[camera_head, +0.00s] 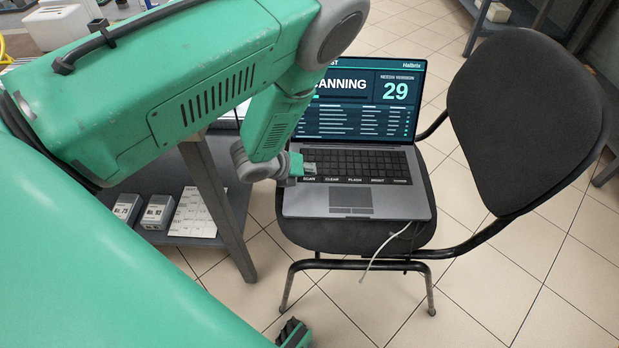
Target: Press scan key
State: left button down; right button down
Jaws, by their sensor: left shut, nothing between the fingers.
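A grey laptop (392,204) sits open on the seat of a black chair. Its screen (362,108) shows large text ending in "CANNING", partly hidden by my arm, and the number 29. A row of labels under the keyboard (365,163) starts at the left with the scan key label (309,179), followed by "CLEAR" and "FLASH". My left gripper (307,168) is shut and empty, its tip at the left end of the keyboard, just above the scan label. I cannot tell whether it touches the key.
The chair's backrest (525,120) rises right of the laptop. A white cable (385,248) hangs from the seat. A grey table leg (218,205) stands at left, with small boxes (158,211) on a low shelf. Tiled floor (490,285) is free at the lower right.

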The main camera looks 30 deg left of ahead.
aim_at(309, 180)
pick_arm(q)
jog(key=shift+r+p, duration=2.05)
jog(key=shift+r, duration=0.5)
jog(key=shift+f, duration=0.15)
